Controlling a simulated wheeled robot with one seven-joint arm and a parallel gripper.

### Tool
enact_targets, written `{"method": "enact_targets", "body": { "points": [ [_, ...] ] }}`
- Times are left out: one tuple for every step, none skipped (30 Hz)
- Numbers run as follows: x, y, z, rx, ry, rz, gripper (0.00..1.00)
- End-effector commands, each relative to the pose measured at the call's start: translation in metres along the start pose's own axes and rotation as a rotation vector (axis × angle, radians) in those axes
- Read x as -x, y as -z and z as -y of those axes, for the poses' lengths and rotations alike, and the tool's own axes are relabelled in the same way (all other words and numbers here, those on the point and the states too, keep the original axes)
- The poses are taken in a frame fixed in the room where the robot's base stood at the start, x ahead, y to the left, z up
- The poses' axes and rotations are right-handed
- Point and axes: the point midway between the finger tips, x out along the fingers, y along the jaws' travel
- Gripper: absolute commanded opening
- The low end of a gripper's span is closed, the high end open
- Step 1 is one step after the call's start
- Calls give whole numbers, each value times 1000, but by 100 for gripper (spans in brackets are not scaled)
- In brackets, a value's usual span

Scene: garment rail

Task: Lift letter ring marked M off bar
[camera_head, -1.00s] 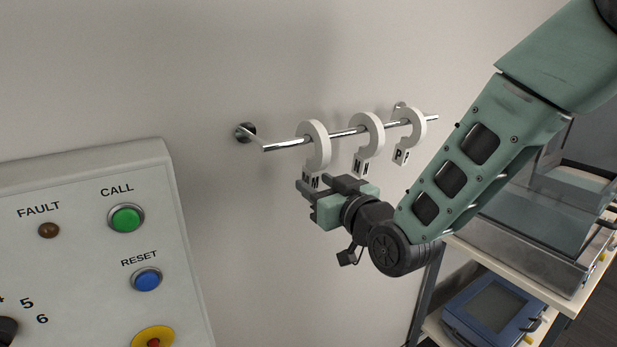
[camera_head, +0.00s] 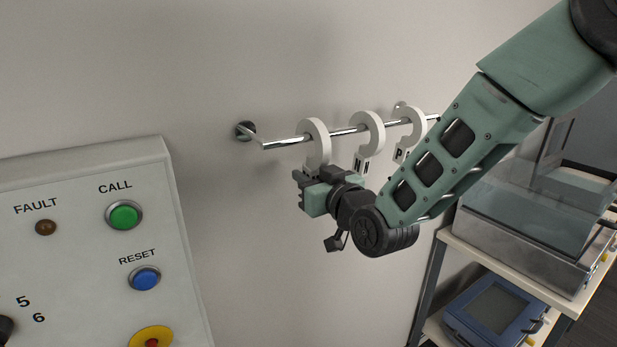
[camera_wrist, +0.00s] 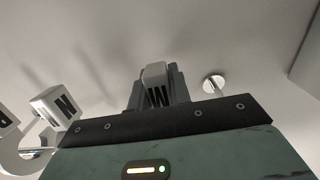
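The letter ring marked M (camera_head: 318,145) is a white open hook over the left part of the metal bar (camera_head: 285,143), with a block tag at its lower end. My gripper (camera_head: 310,177) is just below the ring, at its tag, and hides the letter in the head view. In the wrist view the M tag (camera_wrist: 156,80) sits between the dark fingers of my gripper (camera_wrist: 157,95). The fingers are close to both sides of the tag; whether they press on it cannot be made out. The ring still hangs on the bar.
Two more white letter rings, N (camera_head: 369,138) and P (camera_head: 408,135), hang to the right. The bar's left wall mount (camera_head: 245,131) also shows. A control panel (camera_head: 90,250) stands at left, a shelf with equipment (camera_head: 497,306) at right. The wall left of the bar is clear.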

Motion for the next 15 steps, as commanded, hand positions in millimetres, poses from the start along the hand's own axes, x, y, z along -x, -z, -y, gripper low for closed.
{"method": "enact_targets", "body": {
  "points": [
    [0,0,0,0,0,0,0],
    [0,0,0,0,0,0,0],
    [0,0,0,0,0,0,0],
    [0,0,0,0,0,0,0],
    [0,0,0,0,0,0,0],
    [0,0,0,0,0,-1,0],
    [0,0,0,0,0,-1,0],
    [0,1,0,0,0,-1,0],
    [0,1,0,0,0,-1,0],
    [0,2,0,0,0,-1,0],
    [0,3,0,0,0,-1,0],
    [0,4,0,0,0,-2,0],
    [0,5,0,0,0,-2,0],
    [0,7,0,0,0,-2,0],
    [0,8,0,0,0,-2,0]
  ]
}}
